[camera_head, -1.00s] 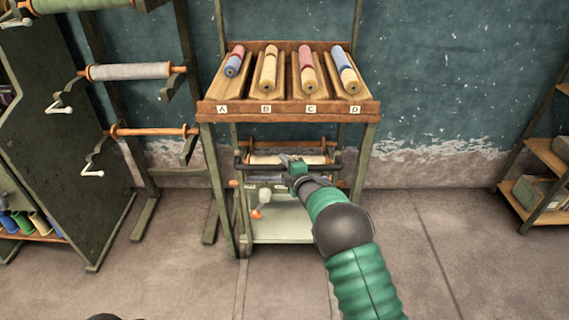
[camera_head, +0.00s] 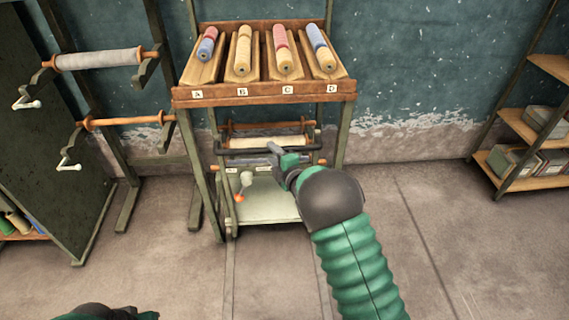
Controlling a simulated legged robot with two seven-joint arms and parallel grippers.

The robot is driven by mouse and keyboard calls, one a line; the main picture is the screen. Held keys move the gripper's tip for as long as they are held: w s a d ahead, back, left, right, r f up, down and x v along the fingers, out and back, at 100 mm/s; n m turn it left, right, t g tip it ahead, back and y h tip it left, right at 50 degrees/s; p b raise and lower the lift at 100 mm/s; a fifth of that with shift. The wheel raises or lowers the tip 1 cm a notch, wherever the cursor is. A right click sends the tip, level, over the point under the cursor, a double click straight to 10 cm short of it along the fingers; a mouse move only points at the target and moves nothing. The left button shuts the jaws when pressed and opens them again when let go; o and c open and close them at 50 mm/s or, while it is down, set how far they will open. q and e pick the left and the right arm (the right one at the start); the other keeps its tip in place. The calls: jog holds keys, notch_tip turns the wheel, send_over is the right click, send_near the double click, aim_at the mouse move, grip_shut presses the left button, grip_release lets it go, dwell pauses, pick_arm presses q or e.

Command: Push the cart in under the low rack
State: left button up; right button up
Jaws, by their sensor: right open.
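The low rack (camera_head: 264,92) is a wooden-topped frame on green legs with slots labelled A to D, each holding a roll. The cart (camera_head: 262,210) has a pale lower tray, a dark push bar and a roll across its top. It stands between the rack's legs, under the slotted top, its front edge near the front legs. My right gripper (camera_head: 283,157) is open at the right part of the push bar; its fingers partly overlap the bar, and contact cannot be told. My left gripper is out of view; only part of my left arm shows at the bottom left.
A tall rack with cranked rollers (camera_head: 100,60) stands left of the low rack, beside a dark green cabinet (camera_head: 70,200). Shelves with boxes (camera_head: 515,160) stand at the right. The concrete floor (camera_head: 420,240) in front and to the right is clear.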

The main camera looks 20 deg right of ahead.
jog(key=p+v, duration=0.1)
jog(key=v, duration=0.8)
jog(key=shift+s, duration=0.35)
jog(key=s+a+f+m+g+h, duration=0.1)
jog(key=s+a+f+m+g, duration=0.15)
jog(key=s+m+g, duration=0.85)
jog(key=s+a+f+m+g+h, duration=0.1)
jog(key=s+f+m+g, duration=0.15)
jog(key=s+m, duration=0.9)
jog(key=s+r+n+p, duration=0.2)
jog(key=s+r+p, duration=0.1)
jog(key=r+p, duration=0.8)
jog(key=s+r+n+p, duration=0.2)
jog(key=s+r+p, duration=0.1)
jog(key=r+p, duration=0.7)
jog(key=shift+s+a+r+p, duration=0.15)
jog(key=shift+a+r+p, duration=0.2)
jog(key=shift+p, duration=0.6)
